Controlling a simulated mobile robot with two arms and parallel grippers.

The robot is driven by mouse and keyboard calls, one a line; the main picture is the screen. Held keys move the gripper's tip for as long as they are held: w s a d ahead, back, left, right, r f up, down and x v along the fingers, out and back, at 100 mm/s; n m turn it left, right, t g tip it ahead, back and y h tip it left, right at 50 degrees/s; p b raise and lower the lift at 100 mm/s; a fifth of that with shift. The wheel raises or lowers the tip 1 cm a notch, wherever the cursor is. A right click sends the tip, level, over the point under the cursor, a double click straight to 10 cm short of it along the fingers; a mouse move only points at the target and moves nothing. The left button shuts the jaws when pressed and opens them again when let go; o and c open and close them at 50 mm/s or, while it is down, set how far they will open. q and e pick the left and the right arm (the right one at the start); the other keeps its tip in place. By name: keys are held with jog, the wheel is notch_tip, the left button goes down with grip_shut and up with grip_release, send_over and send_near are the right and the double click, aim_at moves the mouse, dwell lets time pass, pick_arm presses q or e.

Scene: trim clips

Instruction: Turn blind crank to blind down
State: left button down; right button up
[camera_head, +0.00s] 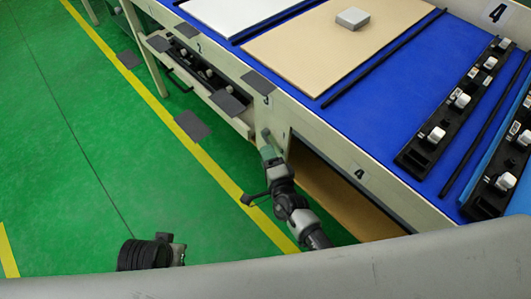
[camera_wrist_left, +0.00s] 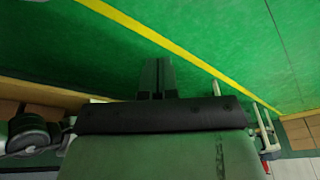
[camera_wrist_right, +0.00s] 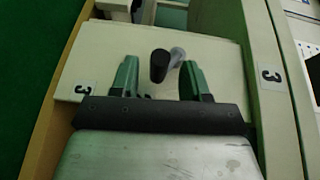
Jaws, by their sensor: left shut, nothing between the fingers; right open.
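My right gripper (camera_head: 268,151) is at the front of the bench, by the section marked 3. In the right wrist view the right gripper (camera_wrist_right: 158,78) is open, its green fingers apart. A dark rounded crank knob (camera_wrist_right: 159,66) shows between the fingertips, with a grey cylindrical part (camera_wrist_right: 177,57) beside it. Neither finger clearly touches the knob. The crank's mounting is partly hidden. My left gripper (camera_wrist_left: 157,76) is shut and empty over the green floor; its fingertips are not clear in the head view. No blind can be made out for certain.
The cream bench front (camera_head: 345,160) runs diagonally, with an open bay (camera_head: 345,205) right of my right gripper. The blue top holds a beige board (camera_head: 330,50) and black rails with white clips (camera_head: 455,100). Dark square flaps (camera_head: 257,82) stick out along the edge. Green floor lies free at left.

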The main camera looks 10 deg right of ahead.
pick_arm(q)
jog(key=shift+v, duration=1)
pick_arm(e)
jog(key=shift+x, duration=1)
pick_arm(q)
jog(key=shift+w, duration=0.15)
pick_arm(e)
jog(key=c, duration=0.7)
jog(key=shift+c, duration=0.3)
